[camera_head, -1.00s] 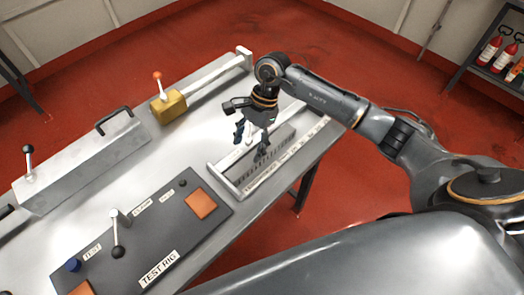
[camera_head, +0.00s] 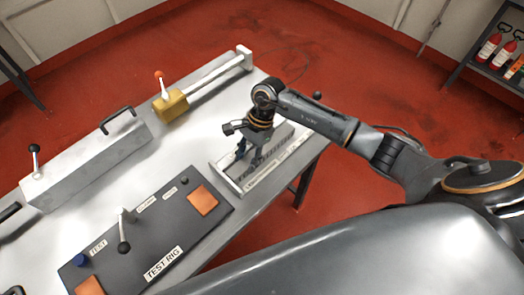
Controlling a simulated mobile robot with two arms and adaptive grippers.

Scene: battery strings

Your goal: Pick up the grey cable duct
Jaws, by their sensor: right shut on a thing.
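The grey cable duct (camera_head: 266,164), a slotted strip, lies in a shallow metal tray (camera_head: 226,181) at the table's right edge. My right gripper (camera_head: 250,158) reaches down over the tray and is shut on the duct. The fingers and wrist hide part of the duct, and the fingertips are small and partly dark. The duct appears still low in the tray. My left gripper is not in view.
A black test rig panel (camera_head: 150,238) with levers and orange squares lies in front of the tray. A yellow block (camera_head: 170,105) with a red-knobbed lever sits on a rail behind. A grey handled box (camera_head: 85,165) stands at left.

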